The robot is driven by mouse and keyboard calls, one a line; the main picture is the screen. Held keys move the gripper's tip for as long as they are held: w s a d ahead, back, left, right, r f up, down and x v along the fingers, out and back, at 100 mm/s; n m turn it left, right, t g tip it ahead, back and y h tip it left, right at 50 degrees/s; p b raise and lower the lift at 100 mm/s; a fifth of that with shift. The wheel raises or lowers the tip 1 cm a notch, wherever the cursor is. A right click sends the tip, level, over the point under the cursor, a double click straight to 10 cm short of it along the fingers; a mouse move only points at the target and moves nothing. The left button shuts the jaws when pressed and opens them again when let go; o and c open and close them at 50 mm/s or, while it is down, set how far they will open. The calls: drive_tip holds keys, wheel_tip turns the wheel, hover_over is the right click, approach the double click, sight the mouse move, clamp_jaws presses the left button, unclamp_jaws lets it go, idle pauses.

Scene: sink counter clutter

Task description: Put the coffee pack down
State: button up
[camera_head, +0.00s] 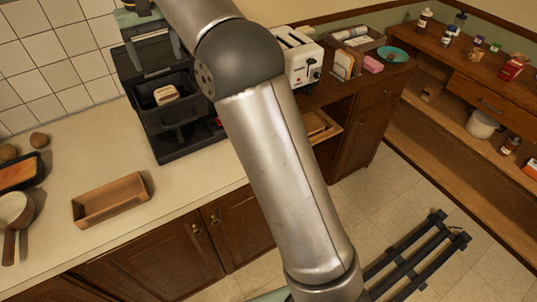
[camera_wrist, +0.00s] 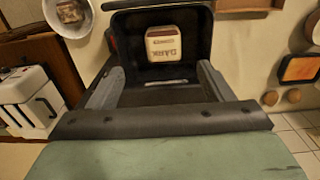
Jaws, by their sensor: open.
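The coffee pack (camera_wrist: 165,44), a small cream and brown block with dark lettering, sits inside a black open compartment (camera_wrist: 200,22). In the head view the pack (camera_head: 166,95) rests in the black stand (camera_head: 175,148) on the counter. My gripper (camera_wrist: 160,80) is open, with its grey fingers wide apart and the pack lying beyond them, between their lines of sight. No finger is seen touching the pack. In the head view my gripper (camera_head: 160,30) shows only partly at the top edge, above the stand; its far side is hidden.
A wooden tray (camera_head: 110,212) lies on the pale counter left of the stand. A pan (camera_head: 12,215), an orange-topped board (camera_head: 18,173) and brown round items (camera_head: 38,140) are at far left. A white toaster (camera_head: 300,58) stands right. Clear counter surrounds the wooden tray.

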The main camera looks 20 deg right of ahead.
drive_tip(key=s+d+f, duration=0.5)
drive_tip(key=s+f, duration=0.1)
drive_tip(key=s, duration=0.5)
drive_tip(key=s+d+f+m, duration=0.1)
drive_tip(key=s+d+f, duration=0.5)
drive_tip(key=s, duration=0.6)
drive_tip(key=s+d+f+m+t, duration=0.1)
drive_tip(key=s+d+f, duration=0.4)
drive_tip(key=s, duration=0.6)
drive_tip(key=shift+s+d+f, duration=0.25)
drive_tip(key=shift+d+f, duration=0.15)
drive_tip(key=shift+d, duration=0.1)
